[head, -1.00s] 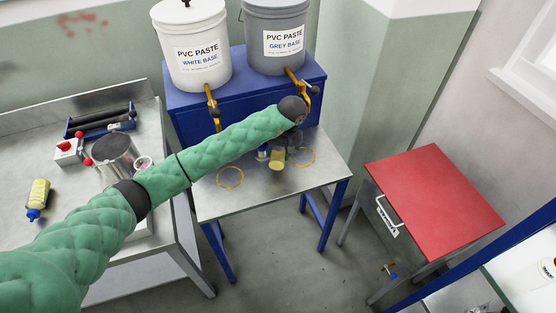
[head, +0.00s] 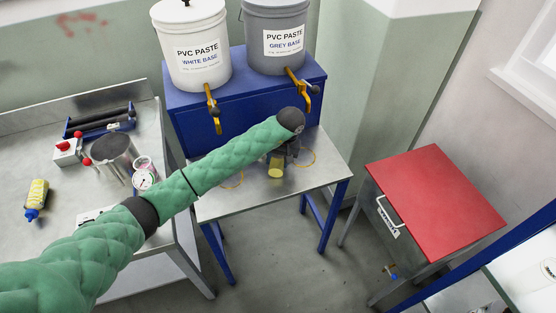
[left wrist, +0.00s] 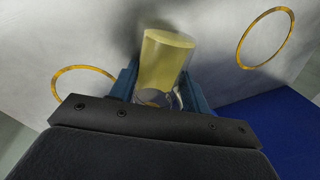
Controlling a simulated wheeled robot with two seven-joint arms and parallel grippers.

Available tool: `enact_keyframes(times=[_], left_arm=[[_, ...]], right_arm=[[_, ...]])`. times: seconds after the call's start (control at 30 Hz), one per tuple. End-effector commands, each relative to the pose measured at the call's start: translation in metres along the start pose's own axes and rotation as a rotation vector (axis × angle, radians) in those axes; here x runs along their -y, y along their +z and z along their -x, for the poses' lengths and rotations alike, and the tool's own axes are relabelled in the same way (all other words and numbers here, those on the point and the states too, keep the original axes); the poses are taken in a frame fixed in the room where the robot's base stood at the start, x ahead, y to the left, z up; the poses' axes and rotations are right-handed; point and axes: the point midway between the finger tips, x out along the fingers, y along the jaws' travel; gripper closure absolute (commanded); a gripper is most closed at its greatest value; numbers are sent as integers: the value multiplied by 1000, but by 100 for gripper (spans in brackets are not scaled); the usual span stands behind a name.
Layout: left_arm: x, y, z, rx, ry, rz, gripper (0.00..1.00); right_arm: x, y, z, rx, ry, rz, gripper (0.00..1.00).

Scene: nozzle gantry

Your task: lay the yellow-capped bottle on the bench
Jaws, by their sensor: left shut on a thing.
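My left gripper (head: 280,156) is over the small metal bench (head: 310,187). It is shut on a yellow cylindrical thing (head: 275,170), which I take to be the yellow-capped bottle. In the left wrist view the yellow cylinder (left wrist: 165,62) sticks out between the blue fingers of the gripper (left wrist: 158,92), with a clear or shiny part at its near end. The rest of it is hidden by the gripper. It is low over the bench top; I cannot tell whether it touches. My right gripper is not in view.
Yellow rings mark the bench top, one to the right (head: 305,157). Behind stand a white bucket (head: 195,50) and a grey bucket (head: 276,40) with taps, on a blue stand (head: 250,113). A yellow bottle with a blue cap (head: 37,197) lies on the left worktop. A red-topped cabinet (head: 430,195) stands right.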

Motion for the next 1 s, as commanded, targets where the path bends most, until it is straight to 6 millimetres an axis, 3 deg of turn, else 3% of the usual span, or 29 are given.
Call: enact_keyframes(times=[0.03,0.13,0.57,0.67,1.0], left_arm=[[0,0,0,0,0,0,51],[0,0,0,0,0,0,31],[0,0,4,0,1,0,31],[2,-2,20,-5,-2,0,31],[0,0,66,-2,0,-2,31]], right_arm=[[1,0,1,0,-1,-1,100],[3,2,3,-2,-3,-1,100],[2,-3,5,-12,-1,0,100],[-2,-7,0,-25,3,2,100],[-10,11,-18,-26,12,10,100]])
